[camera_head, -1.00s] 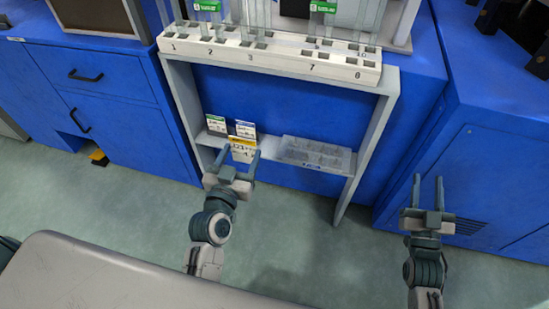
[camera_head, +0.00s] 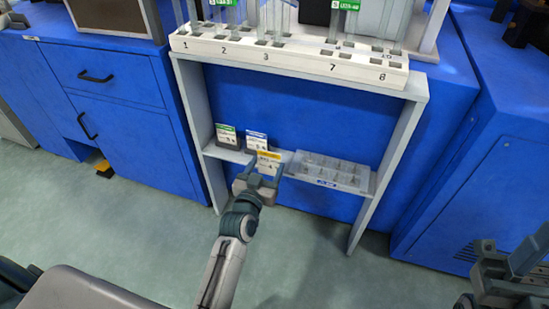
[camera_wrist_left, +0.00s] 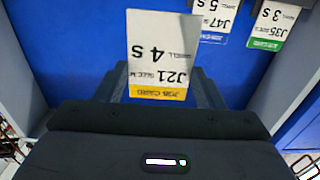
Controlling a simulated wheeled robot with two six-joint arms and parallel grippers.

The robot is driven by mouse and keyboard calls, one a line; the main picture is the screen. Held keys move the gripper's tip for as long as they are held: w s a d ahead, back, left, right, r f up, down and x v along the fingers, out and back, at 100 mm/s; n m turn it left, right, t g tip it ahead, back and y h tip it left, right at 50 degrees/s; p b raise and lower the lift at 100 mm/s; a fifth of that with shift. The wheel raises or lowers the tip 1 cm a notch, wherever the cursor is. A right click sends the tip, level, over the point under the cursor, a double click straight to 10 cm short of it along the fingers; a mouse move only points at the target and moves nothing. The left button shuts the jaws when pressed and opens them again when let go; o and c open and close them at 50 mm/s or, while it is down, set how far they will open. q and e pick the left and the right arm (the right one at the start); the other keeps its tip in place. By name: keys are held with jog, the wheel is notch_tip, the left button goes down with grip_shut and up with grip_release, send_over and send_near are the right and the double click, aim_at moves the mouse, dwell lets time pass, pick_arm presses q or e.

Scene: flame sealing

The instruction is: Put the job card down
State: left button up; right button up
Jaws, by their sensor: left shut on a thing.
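The job card with a yellow stripe (camera_head: 269,157) is held upright between the fingers of my left gripper (camera_head: 265,173), in front of the low shelf. In the left wrist view this white card (camera_wrist_left: 160,45) reads J21 and 4 S, its print upside down. My left gripper is shut on it. I cannot tell whether its lower edge touches the shelf. A green-striped card (camera_head: 226,136) and a blue-striped card (camera_head: 256,140) stand on the shelf behind and to its left. My right gripper (camera_head: 508,262) is partly in view at the lower right, its opening unclear.
The low grey shelf (camera_head: 228,154) spans the stand's legs. A clear compartment tray (camera_head: 335,172) sits on it, right of the held card. A white numbered rack (camera_head: 300,56) with glass tubes stands above. Blue cabinets (camera_head: 105,85) flank the stand.

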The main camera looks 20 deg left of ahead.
pick_arm(q)
jog(key=w+f+b, duration=0.3)
jog(key=w+f, duration=0.1)
jog(key=w, duration=0.4)
jog(key=shift+a+f, duration=0.2)
jog(key=shift+f, duration=0.1)
jog(key=o, duration=1)
